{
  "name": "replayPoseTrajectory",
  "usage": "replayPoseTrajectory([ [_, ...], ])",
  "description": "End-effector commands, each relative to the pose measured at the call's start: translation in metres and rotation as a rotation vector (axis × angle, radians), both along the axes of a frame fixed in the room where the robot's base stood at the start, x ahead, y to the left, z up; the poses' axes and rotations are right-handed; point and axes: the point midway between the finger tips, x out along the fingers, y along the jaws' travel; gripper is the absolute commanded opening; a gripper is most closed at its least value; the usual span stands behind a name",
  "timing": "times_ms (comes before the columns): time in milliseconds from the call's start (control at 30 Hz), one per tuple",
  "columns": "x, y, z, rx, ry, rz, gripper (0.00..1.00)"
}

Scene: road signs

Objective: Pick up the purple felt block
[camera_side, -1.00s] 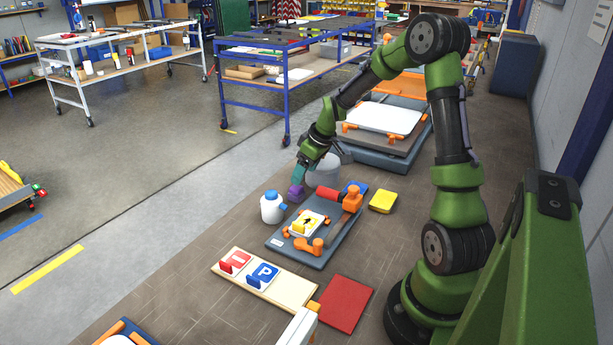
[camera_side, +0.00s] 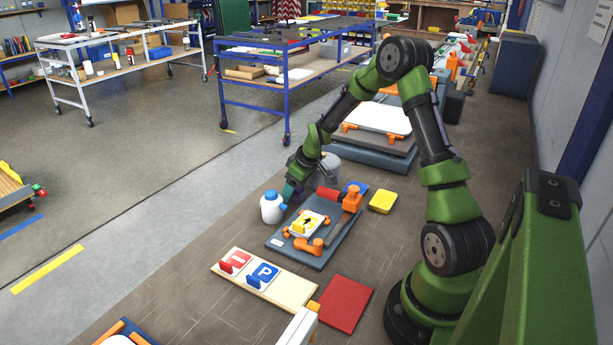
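The purple felt block (camera_side: 299,188) stands on the floor behind the white bottle, and only a small part of it shows. My gripper (camera_side: 291,191) points down right at the block, and its teal fingertips cover most of it. Whether the fingers are apart or closed on the block cannot be told from this view.
A white bottle with a blue cap (camera_side: 272,208) stands close to my gripper at the front left. A grey bucket (camera_side: 326,172) is just behind to the right. A grey board (camera_side: 281,240) with a hammer, a sign and an orange part lies in front. A yellow block (camera_side: 383,202) lies to the right.

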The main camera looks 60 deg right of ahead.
Motion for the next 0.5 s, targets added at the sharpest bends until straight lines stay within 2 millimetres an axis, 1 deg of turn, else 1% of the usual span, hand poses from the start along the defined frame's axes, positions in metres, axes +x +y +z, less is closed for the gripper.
replayPoseTrajectory([
  [33, -0.0002, 0.0, 0.0001, 0.0, 0.0, 0.0, 0.59],
  [333, -0.0003, 0.0, 0.0003, 0.0, 0.0, 0.0, 0.13],
  [500, -0.0003, 0.0, 0.0004, 0.0, 0.0, 0.0, 0.13],
])
